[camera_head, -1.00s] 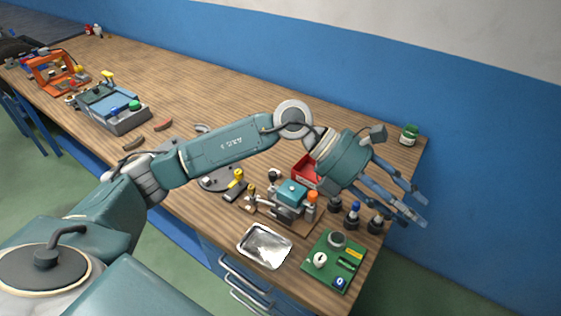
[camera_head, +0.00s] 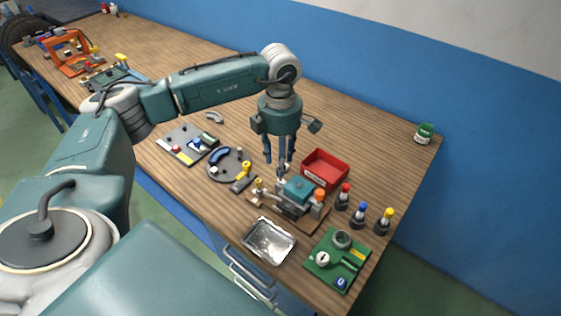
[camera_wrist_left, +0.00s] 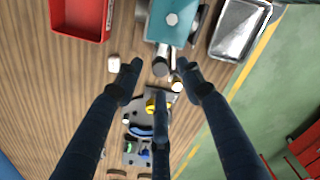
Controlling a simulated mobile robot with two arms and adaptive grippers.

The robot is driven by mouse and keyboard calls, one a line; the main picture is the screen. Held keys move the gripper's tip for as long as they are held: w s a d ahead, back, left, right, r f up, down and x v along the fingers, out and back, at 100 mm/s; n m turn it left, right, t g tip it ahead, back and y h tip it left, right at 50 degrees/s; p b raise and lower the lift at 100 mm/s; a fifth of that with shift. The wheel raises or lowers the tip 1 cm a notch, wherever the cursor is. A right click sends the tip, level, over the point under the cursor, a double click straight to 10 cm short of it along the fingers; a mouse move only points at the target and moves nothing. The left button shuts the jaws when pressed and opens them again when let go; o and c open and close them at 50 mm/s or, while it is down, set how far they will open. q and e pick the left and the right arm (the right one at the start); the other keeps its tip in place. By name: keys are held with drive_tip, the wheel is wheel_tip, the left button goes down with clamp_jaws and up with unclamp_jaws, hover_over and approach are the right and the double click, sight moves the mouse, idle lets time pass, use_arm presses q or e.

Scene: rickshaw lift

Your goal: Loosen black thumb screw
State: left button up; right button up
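My left gripper (camera_head: 281,168) points down, its three dark blue fingers just behind the teal block (camera_head: 298,189) of a small wooden-based fixture. In the left wrist view the fingertips (camera_wrist_left: 160,80) are spread and nothing is held. A dark grey, round-ended knob (camera_wrist_left: 161,66) sticks out from the teal block (camera_wrist_left: 172,20) and shows between the fingertips. It may be the black thumb screw, but I cannot tell for sure. Contact with the fingers is not visible. In the head view the fingers partly hide this side of the fixture. My right gripper is not in view.
A red bin (camera_head: 325,170) stands close behind the fixture, and a metal tray (camera_head: 269,241) lies in front. Capped bottles (camera_head: 360,215) and a green board (camera_head: 336,260) are to the right. A round grey plate (camera_head: 228,166) with parts is to the left.

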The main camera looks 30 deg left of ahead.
use_arm(q)
drive_tip(key=shift+d+f, duration=0.1)
drive_tip(key=shift+f, duration=1.35)
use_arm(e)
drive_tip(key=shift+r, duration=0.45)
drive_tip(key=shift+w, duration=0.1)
use_arm(q)
clamp_jaws()
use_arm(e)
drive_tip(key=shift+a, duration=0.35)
